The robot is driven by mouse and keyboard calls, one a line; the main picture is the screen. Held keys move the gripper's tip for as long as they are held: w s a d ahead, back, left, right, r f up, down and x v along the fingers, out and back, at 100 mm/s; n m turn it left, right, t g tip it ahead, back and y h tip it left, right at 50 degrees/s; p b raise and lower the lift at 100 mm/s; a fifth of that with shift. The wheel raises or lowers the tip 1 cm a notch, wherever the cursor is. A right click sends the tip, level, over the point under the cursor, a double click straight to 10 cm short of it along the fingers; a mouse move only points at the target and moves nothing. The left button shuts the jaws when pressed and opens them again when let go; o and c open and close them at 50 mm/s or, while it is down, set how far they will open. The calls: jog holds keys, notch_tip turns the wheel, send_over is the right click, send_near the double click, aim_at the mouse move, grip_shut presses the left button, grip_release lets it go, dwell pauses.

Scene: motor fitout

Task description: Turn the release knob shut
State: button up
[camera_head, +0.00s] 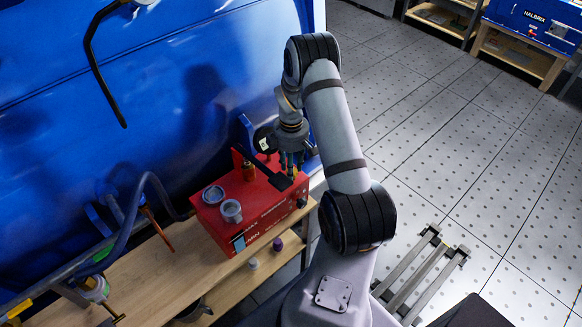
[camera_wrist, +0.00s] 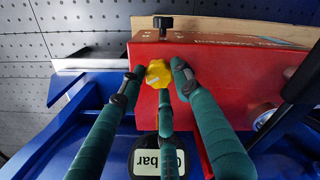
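A yellow lobed knob (camera_wrist: 158,73) sits at the edge of the red box (camera_wrist: 215,90) in the wrist view. I take it for the release knob; its turn position cannot be read. My gripper's (camera_wrist: 158,76) green fingers are spread around the knob, with small gaps showing at its left and right. Whether the middle finger touches it is unclear. In the head view my gripper (camera_head: 291,165) points down over the right end of the red box (camera_head: 262,215), and the yellow knob is hidden there. A round black gauge (camera_wrist: 145,150) marked "bar" lies below the knob in the wrist view.
A black knob (camera_wrist: 163,22) sticks out of the box's side. The wooden bench (camera_head: 165,275) is partly clear. A blue panel (camera_head: 170,80) stands behind.

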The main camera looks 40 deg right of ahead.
jog(key=c, duration=0.6)
